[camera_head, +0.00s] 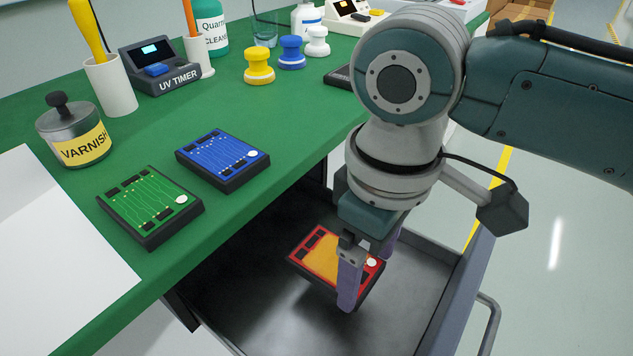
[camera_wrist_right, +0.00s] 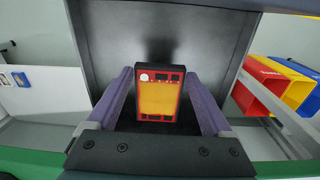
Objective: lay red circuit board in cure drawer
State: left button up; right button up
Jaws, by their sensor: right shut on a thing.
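The red circuit board (camera_head: 322,257) has an orange coated middle, dark parts and a white round spot. My right gripper (camera_head: 365,275) is shut on it, with purple fingers on either side. The board also shows between the fingers in the right wrist view (camera_wrist_right: 159,98). It is inside the outline of the open grey cure drawer (camera_head: 415,285), tilted in the head view. A dark shadow lies on the drawer floor beyond it in the wrist view. I cannot tell whether the board touches the floor. My left gripper is not in view.
A green circuit board (camera_head: 150,205) and a blue one (camera_head: 222,158) lie on the green bench (camera_head: 215,110) beside the drawer. A varnish jar (camera_head: 75,130), UV timer (camera_head: 160,68) and several stoppers stand behind. The drawer floor around the red board is clear.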

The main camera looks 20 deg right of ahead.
jog(key=shift+f+b, duration=0.9)
jog(key=shift+f, duration=1.8)
jog(key=shift+f, duration=0.2)
jog(key=o, duration=1.2)
notch_tip(320, 180, up, 11)
jog(key=p, duration=0.4)
jog(key=shift+s+r, duration=0.1)
jog(key=shift+r, duration=0.65)
jog(key=shift+p, duration=0.3)
